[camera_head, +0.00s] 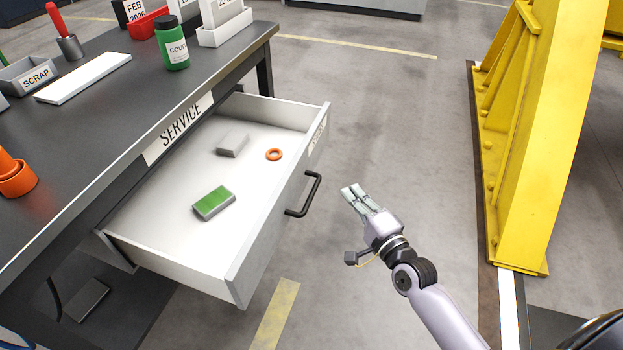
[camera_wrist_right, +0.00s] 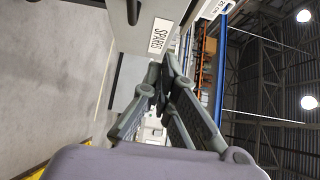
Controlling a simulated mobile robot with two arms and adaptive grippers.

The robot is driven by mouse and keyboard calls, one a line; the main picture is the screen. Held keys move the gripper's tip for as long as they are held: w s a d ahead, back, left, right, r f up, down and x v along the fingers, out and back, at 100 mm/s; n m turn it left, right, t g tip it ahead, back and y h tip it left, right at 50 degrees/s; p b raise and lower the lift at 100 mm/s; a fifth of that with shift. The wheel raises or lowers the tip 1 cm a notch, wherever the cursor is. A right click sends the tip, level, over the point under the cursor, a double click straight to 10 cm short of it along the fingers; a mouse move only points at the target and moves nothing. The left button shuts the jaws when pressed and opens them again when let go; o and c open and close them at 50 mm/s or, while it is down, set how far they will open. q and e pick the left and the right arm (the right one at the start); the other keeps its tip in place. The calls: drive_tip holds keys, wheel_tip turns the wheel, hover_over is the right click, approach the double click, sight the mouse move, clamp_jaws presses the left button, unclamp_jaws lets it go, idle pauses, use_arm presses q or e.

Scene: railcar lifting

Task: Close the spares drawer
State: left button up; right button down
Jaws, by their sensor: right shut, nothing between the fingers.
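The spares drawer (camera_head: 170,262) is pulled well out of the dark workbench in the head view. Its black bar handle (camera_head: 305,196) sits on the front face. Inside lie a green-topped block (camera_head: 214,204), a grey block (camera_head: 232,144) and an orange ring (camera_head: 274,154). My right gripper (camera_head: 353,193) is shut and empty, a short way to the right of the handle and apart from it. In the right wrist view the shut fingers (camera_wrist_right: 160,80) point toward the drawer front with its label (camera_wrist_right: 160,36). My left gripper is not in view.
The workbench top (camera_head: 110,95) holds a green bottle (camera_head: 172,45), a scrap bin (camera_head: 28,75) and a white slab (camera_head: 83,78). A yellow steel frame (camera_head: 545,140) stands to the right. Clear floor lies between the drawer and the frame.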

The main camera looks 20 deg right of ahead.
drive_tip(key=b, duration=0.1)
approach(309, 153)
drive_tip(key=w+d, duration=0.1)
drive_tip(key=d, duration=0.1)
drive_tip(key=w+a, duration=0.2)
drive_tip(key=shift+w, duration=0.35)
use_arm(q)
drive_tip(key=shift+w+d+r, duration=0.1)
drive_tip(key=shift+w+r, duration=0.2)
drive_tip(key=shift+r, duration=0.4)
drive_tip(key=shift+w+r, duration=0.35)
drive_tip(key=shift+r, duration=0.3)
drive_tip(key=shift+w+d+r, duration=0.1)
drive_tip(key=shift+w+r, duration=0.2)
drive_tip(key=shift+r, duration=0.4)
use_arm(e)
drive_tip(key=shift+w+a, duration=0.3)
drive_tip(key=shift+a, duration=0.15)
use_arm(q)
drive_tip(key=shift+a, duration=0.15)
use_arm(e)
drive_tip(key=shift+w, duration=0.1)
